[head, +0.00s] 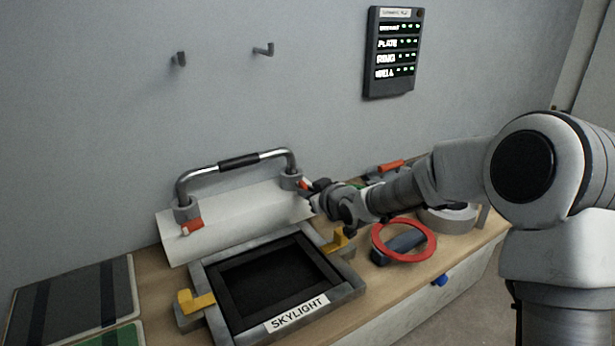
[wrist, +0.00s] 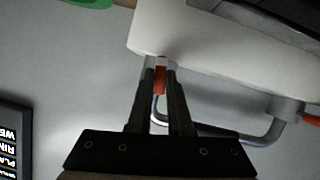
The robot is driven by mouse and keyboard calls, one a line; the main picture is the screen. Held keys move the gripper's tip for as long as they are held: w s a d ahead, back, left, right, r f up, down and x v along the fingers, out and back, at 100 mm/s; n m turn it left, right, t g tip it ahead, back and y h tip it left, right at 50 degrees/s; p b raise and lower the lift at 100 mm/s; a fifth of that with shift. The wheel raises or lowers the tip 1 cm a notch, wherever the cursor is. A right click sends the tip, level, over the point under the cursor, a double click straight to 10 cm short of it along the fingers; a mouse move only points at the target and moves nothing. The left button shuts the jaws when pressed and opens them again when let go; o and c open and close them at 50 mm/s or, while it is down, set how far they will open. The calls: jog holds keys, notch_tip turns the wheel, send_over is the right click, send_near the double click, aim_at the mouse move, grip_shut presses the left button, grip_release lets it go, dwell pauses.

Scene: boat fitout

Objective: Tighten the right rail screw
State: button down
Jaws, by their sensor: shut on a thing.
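A chrome rail with a black grip (head: 238,162) stands on a pale curved panel (head: 225,228). Its two ends sit in grey round bases. The right rail screw has a red head (head: 303,184) and sits at the right base (head: 291,179). My gripper (head: 309,188) is shut on this red head. In the wrist view, the red head (wrist: 160,80) shows between the two closed fingers (wrist: 161,75), against the panel's edge. The left screw's red head (head: 192,227) is at the left base (head: 186,210). The fingers hide part of the right screw.
A framed hatch marked SKYLIGHT (head: 297,312) with yellow latches lies in front of the panel. A red ring (head: 430,243) and a grey tape roll (head: 447,219) lie on the bench to the right. A lit board (head: 394,52) and two hooks are on the wall.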

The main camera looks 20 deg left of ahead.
jog(key=m+g+y, duration=0.1)
jog(key=m+y, duration=0.1)
jog(key=m, duration=0.2)
jog(key=m+g+y, duration=0.1)
jog(key=m+y, duration=0.1)
jog(key=m, duration=0.2)
jog(key=f+m+g+y+b, duration=0.1)
jog(key=m+g+y, duration=0.1)
jog(key=m, duration=0.3)
jog(key=shift+w+d+y, duration=0.35)
jog(key=shift+w+y, duration=0.05)
dwell(0.3)
jog(key=shift+r, duration=0.1)
dwell(0.5)
jog(key=c, duration=0.9)
grip_release()
jog(key=shift+a, duration=0.1)
jog(key=shift+o, duration=0.3)
